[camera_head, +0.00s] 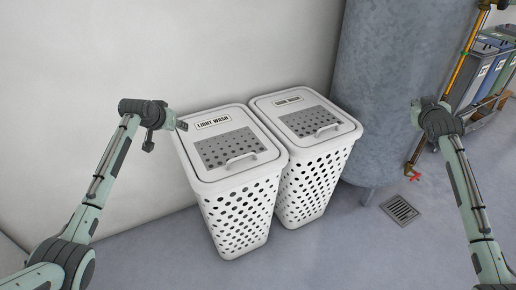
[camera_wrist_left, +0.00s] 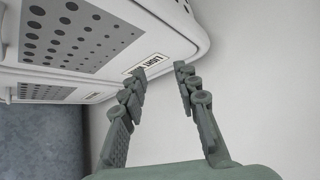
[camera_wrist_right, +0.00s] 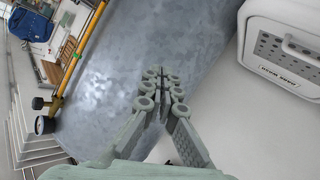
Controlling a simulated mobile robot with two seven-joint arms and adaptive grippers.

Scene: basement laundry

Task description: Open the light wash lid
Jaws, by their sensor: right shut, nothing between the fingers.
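The light wash hamper (camera_head: 238,215) is a white perforated basket, the left of two. Its lid (camera_head: 202,165) lies closed, with a label (camera_head: 213,122) at the back, a grey dotted panel and a handle (camera_head: 241,158) at the front. My left gripper (camera_head: 182,125) is by the lid's back left corner. In the left wrist view the left gripper (camera_wrist_left: 162,71) has its fingers apart and empty, with the label (camera_wrist_left: 148,64) just beyond them; contact with the lid cannot be told. My right gripper (camera_head: 415,112) is shut and empty, right of the hampers; it also shows in the right wrist view (camera_wrist_right: 161,74).
The dark wash hamper (camera_head: 313,187) stands close on the right, lid closed. A white wall (camera_head: 240,50) is behind. A large grey tank (camera_head: 385,90) stands right of the hampers. A floor drain (camera_head: 400,209) and yellow pipe (camera_head: 458,75) are further right. The front floor is clear.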

